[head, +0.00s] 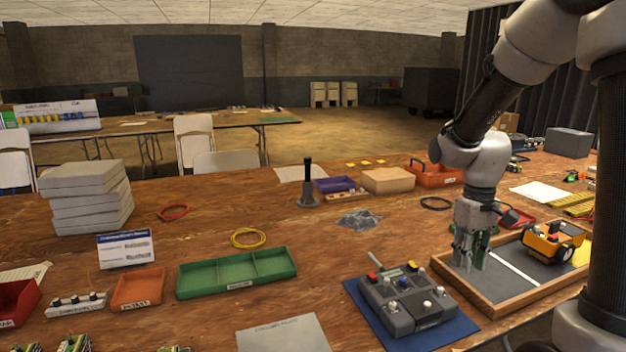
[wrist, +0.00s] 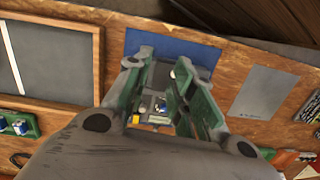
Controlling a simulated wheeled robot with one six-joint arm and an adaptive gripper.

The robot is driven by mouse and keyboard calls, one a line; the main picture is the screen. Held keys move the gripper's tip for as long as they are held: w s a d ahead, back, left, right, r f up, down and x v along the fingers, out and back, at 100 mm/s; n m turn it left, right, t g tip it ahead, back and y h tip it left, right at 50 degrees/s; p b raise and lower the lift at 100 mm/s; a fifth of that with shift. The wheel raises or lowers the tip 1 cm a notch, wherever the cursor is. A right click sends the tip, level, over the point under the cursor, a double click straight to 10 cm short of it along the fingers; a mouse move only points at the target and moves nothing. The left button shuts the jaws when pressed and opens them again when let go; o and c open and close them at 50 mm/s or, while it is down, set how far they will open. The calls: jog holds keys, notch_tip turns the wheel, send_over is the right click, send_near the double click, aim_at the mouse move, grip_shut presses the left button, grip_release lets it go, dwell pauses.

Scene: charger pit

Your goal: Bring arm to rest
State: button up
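My gripper (head: 469,258) points down over the left end of the wood-framed tray (head: 494,312) in the head view. Its green-and-grey fingers stand apart with nothing held between them. The wrist view also shows my gripper (wrist: 163,62) with a gap between the fingers. Through that gap I see part of the grey control box (wrist: 156,107) on its blue mat (wrist: 200,54). In the head view the control box (head: 405,300) lies left of and nearer than my gripper, apart from it.
A yellow toy vehicle (head: 551,241) stands in the tray, right of my gripper. A green divided tray (head: 237,272), orange bin (head: 138,289) and stacked grey boxes (head: 88,196) are on the left. A black-handled stand (head: 308,185) rises behind. Bare wood lies around the mid-table.

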jog(key=s+r+m+t, duration=0.2)
jog(key=s+r+t, duration=0.3)
jog(key=s+r, duration=1)
jog(key=shift+s+d+m+t, duration=0.15)
jog(key=shift+s+m+t, duration=0.15)
jog(key=shift+m+t, duration=0.1)
